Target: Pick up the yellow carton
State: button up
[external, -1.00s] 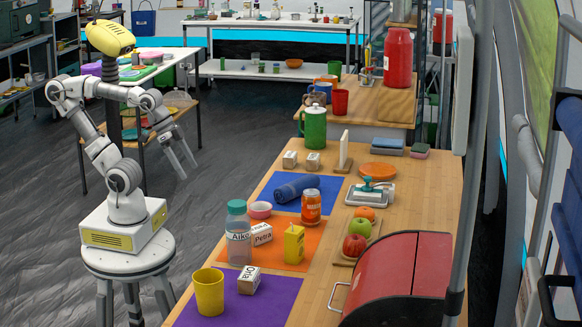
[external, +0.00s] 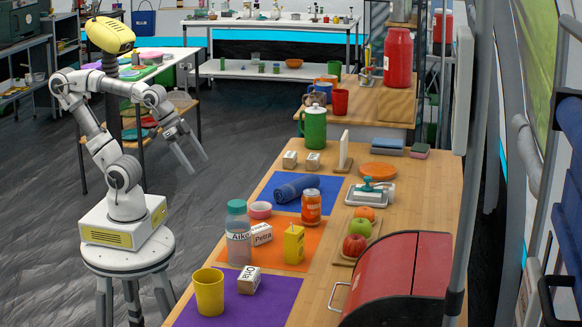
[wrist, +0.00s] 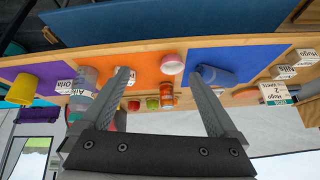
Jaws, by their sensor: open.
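The yellow carton (external: 293,245) stands upright on the orange mat (external: 262,251) on the long wooden counter, right of the white box labelled Petra (external: 261,234). My gripper (external: 199,165) is open and empty. It is in the air over the floor left of the counter, well apart from the carton. In the wrist view my gripper's two fingers (wrist: 158,72) are spread, with the counter and its mats beyond them. I cannot clearly make out the carton in the wrist view; a finger may hide it.
Near the carton stand a clear bottle labelled Aiko (external: 238,235), an orange can (external: 311,207), a pink bowl (external: 260,210) and a fruit board (external: 345,261). A yellow cup (external: 208,291) is on the purple mat (external: 262,305). The red bread box (external: 397,280) is at right.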

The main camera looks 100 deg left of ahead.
jog(key=w+d+r+m+t+h+p, duration=0.1)
jog(key=w+d+r+m+t+p, duration=0.3)
jog(key=w+r+m, duration=0.65)
jog(key=w+d+r+m+t+h+p, duration=0.2)
jog(key=w+d+r+m+p, duration=0.4)
jog(key=w, duration=0.7)
jog(key=m+p, duration=0.7)
jog(key=m, duration=1.2)
send_over(301, 239)
jog(key=s, duration=0.1)
jog(key=f, duration=1.9)
jog(key=shift+s+a, duration=0.1)
jog(key=shift+a, duration=0.2)
jog(key=shift+d+f+m, duration=0.15)
jog(key=shift+f+m, duration=0.35)
jog(key=shift+m, duration=0.05)
notch_tip(301, 239, down, 6)
jog(key=shift+f+b, duration=0.2)
jog(key=shift+b, duration=0.35)
jog(key=shift+w+d+f+t, duration=0.15)
jog(key=shift+w+f, duration=0.15)
jog(key=shift+w, duration=0.15)
jog(key=shift+w+d+f+t, duration=0.15)
jog(key=shift+w+f, duration=0.1)
jog(key=shift+w, duration=0.2)
jog(key=shift+w+f, duration=0.15)
jog(key=shift+w, duration=0.4)
